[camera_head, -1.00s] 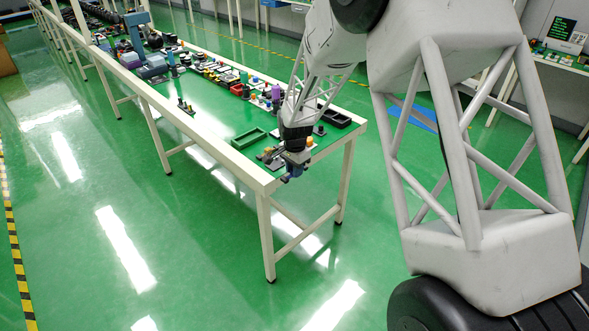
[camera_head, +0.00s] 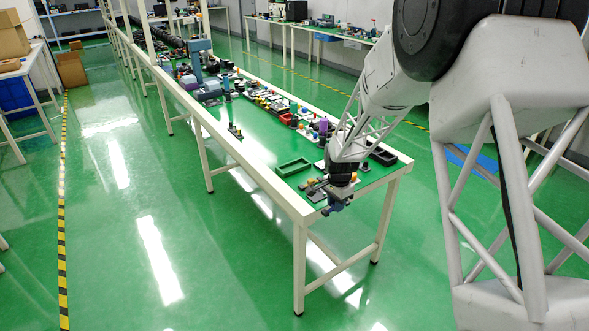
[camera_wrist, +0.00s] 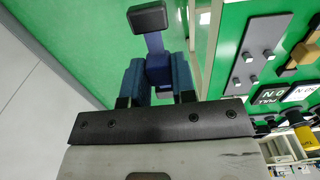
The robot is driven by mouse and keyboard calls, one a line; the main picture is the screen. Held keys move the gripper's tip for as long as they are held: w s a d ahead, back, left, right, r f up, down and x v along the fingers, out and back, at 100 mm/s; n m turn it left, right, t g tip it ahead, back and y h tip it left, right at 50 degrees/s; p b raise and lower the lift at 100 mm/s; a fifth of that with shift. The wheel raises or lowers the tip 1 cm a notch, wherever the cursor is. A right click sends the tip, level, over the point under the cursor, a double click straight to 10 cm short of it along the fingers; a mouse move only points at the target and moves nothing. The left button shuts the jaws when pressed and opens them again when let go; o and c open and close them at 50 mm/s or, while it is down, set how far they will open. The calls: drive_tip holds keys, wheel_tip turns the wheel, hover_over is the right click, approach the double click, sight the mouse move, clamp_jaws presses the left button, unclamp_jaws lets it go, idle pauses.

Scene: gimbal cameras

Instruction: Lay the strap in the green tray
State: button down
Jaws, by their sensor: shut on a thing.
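My gripper (camera_wrist: 157,68) has two blue fingers shut on a dark blue strap-like piece (camera_wrist: 155,42) with a black block at its far end. I take this for the strap. In the head view my gripper (camera_head: 336,206) hangs by the near end of the table, over or just past its edge; the held piece is too small to make out there. The green tray (camera_head: 279,171) is an open rectangular box on the green tabletop, behind and to the left of my gripper. The tray appears empty and is apart from the gripper.
The long white-framed table (camera_head: 262,187) has small parts close to the gripper and several more farther back. A black tray (camera_head: 383,157) lies right of my arm. In the wrist view a grey panel with pegs (camera_wrist: 257,52) is on the right. Green tabletop left of the tray is clear.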

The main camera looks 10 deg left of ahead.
drive_tip(key=shift+w, duration=0.1)
drive_tip(key=w+a, duration=0.6)
drive_tip(key=w, duration=0.3)
drive_tip(key=w+a+r, duration=0.1)
drive_tip(key=w+a, duration=0.6)
drive_tip(key=w, duration=0.3)
drive_tip(key=w+a+r, duration=0.1)
drive_tip(key=w+a, duration=0.5)
drive_tip(key=w, duration=0.3)
drive_tip(key=shift+w+a, duration=0.15)
drive_tip(key=shift+a, duration=0.2)
drive_tip(key=shift+f, duration=0.2)
drive_tip(key=shift+f, duration=2.2)
drive_tip(key=c, duration=0.8)
unclamp_jaws()
drive_tip(key=shift+c, duration=0.2)
drive_tip(key=shift+f, duration=0.1)
